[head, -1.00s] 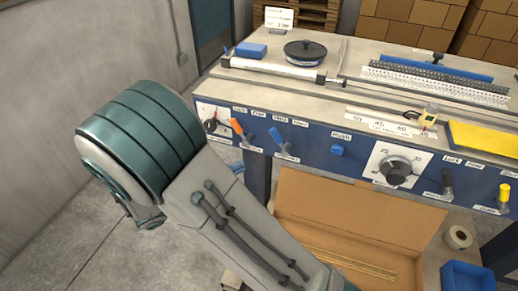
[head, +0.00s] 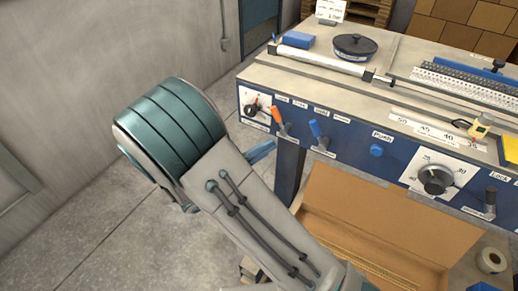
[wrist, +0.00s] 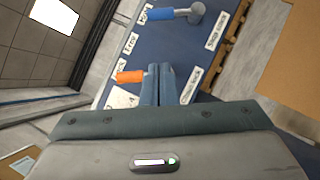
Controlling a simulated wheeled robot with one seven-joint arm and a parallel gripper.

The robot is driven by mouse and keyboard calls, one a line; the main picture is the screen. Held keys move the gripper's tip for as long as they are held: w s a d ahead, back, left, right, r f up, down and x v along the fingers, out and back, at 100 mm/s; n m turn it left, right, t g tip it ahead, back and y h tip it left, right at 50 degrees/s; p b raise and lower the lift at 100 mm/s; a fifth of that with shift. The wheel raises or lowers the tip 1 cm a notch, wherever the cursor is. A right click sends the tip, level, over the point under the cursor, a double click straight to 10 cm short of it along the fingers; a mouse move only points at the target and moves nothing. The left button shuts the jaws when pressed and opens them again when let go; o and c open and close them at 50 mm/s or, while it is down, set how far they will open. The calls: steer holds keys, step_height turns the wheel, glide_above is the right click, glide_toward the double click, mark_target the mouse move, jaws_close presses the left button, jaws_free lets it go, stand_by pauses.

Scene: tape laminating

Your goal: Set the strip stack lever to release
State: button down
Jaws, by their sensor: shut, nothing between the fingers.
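Two levers stand on the blue front panel: an orange-handled one (head: 278,117) by the Lock and Free labels, and a blue-handled one (head: 316,129) to its right. My gripper (head: 264,151) is shut and empty, below and left of the orange handle. In the wrist view, the shut fingers (wrist: 165,84) are close beside the orange lever (wrist: 130,77); contact is unclear. The blue lever (wrist: 172,14) is farther off.
A dark knob (head: 252,109) is left of the levers; a blue push button (head: 376,150) and a dial (head: 436,180) are right. An open cardboard box (head: 395,217) stands below the panel. The floor at left is clear.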

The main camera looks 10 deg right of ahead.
mark_target(285, 136)
steer(key=p+x, duration=0.1)
steer(key=x, duration=0.5)
steer(key=shift+r, duration=0.1)
steer(key=shift+s+d+r+p, duration=0.3)
steer(key=shift+s+d+r, duration=0.1)
steer(key=shift+d, duration=0.3)
steer(key=shift+s+d+r+p, duration=0.3)
steer(key=shift+s+d+r, duration=0.1)
steer(key=shift+d, duration=0.3)
steer(key=shift+w, duration=0.15)
